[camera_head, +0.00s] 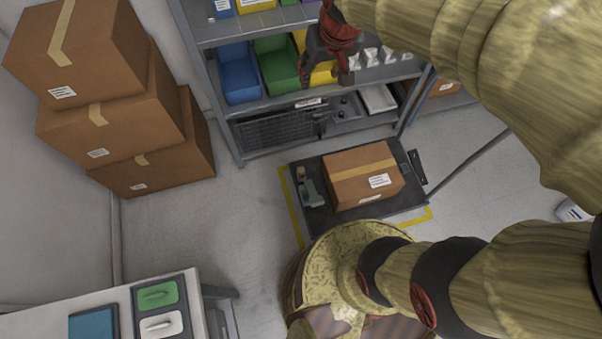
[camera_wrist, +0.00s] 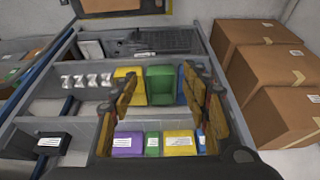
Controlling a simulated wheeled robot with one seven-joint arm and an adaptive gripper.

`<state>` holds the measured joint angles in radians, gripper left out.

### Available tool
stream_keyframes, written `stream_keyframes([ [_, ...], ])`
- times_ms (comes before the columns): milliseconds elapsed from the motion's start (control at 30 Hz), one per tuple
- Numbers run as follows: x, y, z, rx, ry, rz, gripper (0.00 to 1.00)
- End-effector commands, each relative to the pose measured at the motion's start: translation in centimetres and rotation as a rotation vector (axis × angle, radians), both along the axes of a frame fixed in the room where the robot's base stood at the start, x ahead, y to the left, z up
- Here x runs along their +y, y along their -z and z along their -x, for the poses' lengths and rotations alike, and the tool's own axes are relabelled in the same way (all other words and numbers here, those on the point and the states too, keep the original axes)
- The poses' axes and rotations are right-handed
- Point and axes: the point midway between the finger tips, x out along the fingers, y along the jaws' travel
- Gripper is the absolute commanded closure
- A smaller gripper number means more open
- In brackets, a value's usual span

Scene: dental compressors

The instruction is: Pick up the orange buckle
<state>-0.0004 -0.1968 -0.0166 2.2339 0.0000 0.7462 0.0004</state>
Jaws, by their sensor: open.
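I cannot clearly make out an orange buckle. A small pale orange-pink thing (camera_head: 301,172) lies at the left end of the dark platform (camera_head: 345,220) on the floor; it is too small to identify. A grey-green object (camera_head: 309,192) lies beside it. My gripper (camera_head: 327,76) is up in front of the shelf bins in the head view, well away from the platform. In the wrist view my gripper (camera_wrist: 160,74) has its two fingers spread apart with nothing held between them, facing the shelves.
The grey shelf rack (camera_head: 238,108) holds blue (camera_head: 238,76), green (camera_head: 277,66) and yellow bins. A cardboard box (camera_head: 350,185) sits on the platform. Stacked cartons (camera_head: 110,125) stand at left. A white table (camera_head: 60,325) is at lower left. Floor between is clear.

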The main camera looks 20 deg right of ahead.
Motion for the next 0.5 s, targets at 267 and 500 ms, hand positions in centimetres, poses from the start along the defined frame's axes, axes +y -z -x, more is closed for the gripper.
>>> stream_keyframes([
  [267, 0.0, 6.6, -8.1, 0.063, 0.000, 0.000, 0.53],
  [500, 0.0, 14.0, -14.1, 0.111, 0.000, 0.000, 0.53],
])
